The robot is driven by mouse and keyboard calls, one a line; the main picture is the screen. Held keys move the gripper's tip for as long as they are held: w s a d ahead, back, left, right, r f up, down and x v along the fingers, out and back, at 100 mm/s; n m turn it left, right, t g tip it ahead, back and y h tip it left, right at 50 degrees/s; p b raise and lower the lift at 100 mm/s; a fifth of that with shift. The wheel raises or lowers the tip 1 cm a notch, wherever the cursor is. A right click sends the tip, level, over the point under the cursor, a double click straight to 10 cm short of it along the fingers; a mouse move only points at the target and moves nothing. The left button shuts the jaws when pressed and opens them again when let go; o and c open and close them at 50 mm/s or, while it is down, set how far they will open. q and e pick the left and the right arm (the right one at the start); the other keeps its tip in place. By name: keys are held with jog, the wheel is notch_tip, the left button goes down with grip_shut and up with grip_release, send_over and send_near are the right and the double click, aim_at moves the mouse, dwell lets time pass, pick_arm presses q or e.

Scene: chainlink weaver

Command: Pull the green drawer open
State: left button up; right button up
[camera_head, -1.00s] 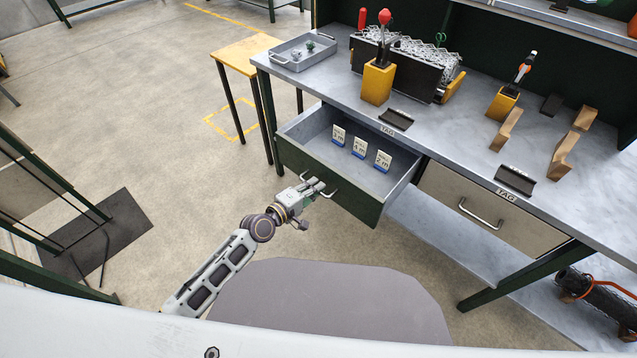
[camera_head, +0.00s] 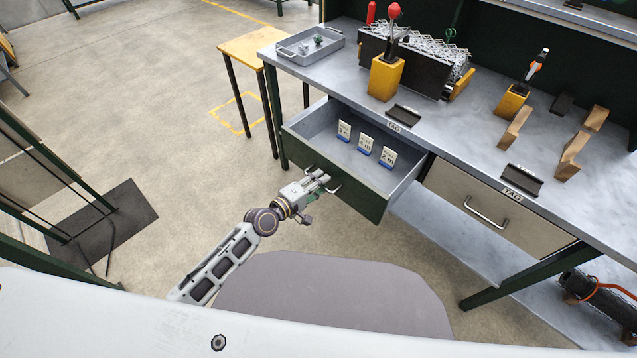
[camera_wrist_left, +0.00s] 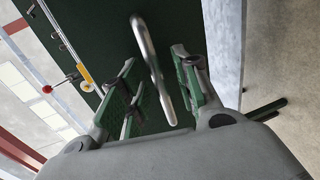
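The green drawer (camera_head: 362,200) stands pulled out from under the left part of the workbench, its grey inside open to view. Three small white-and-blue cards (camera_head: 365,146) stand upright in it. My left gripper (camera_head: 325,181) is at the middle of the drawer front, by its metal handle (camera_head: 336,188). In the left wrist view the handle (camera_wrist_left: 147,52) runs between the two green-padded fingers (camera_wrist_left: 160,90), with gaps on both sides. The fingers are apart and do not grip it. My right gripper is not in view.
The workbench (camera_head: 455,130) carries a grey tray (camera_head: 310,46), yellow tool holders (camera_head: 385,78) and wooden blocks. A closed beige drawer (camera_head: 495,212) is at the right. A yellow stool (camera_head: 246,52) stands behind left.

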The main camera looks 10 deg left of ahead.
pick_arm(q)
jog(key=v, duration=1.1)
jog(key=shift+s+a, duration=0.25)
jog(key=shift+s, duration=0.1)
jog(key=shift+d, duration=0.1)
dwell(0.7)
